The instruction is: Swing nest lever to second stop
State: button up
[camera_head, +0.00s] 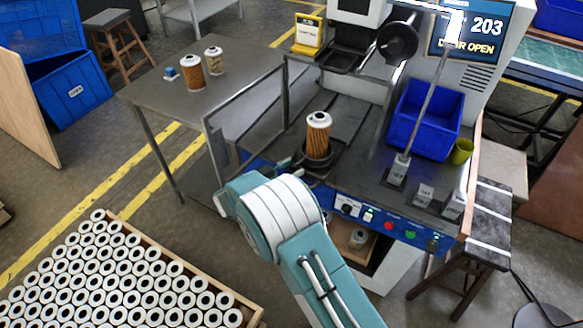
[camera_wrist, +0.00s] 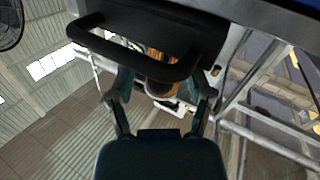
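In the head view, a pleated orange filter cartridge (camera_head: 318,138) with a white cap stands upright in a dark round nest (camera_head: 317,163) on the machine bed. In the wrist view, a black looped bar (camera_wrist: 140,52), which looks like the nest lever, crosses in front of the cartridge (camera_wrist: 160,86). My gripper (camera_wrist: 164,84) has its two fingers apart, one on each side of the cartridge's outline, near the bar. I cannot tell whether they touch it. In the head view my arm hides most of the gripper and lever.
A blue bin (camera_head: 425,118) and a yellow cup (camera_head: 461,151) stand right on the machine. A screen (camera_head: 470,38) reads "203" and door open. Two cartridges stand on the left table (camera_head: 150,88). A crate of white-ended cartridges (camera_head: 240,306) lies lower left. Buttons line the front panel (camera_head: 385,228).

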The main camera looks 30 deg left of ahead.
jog(key=v, duration=1.2)
jog(key=shift+f, duration=0.15)
jog(key=shift+c, duration=0.3)
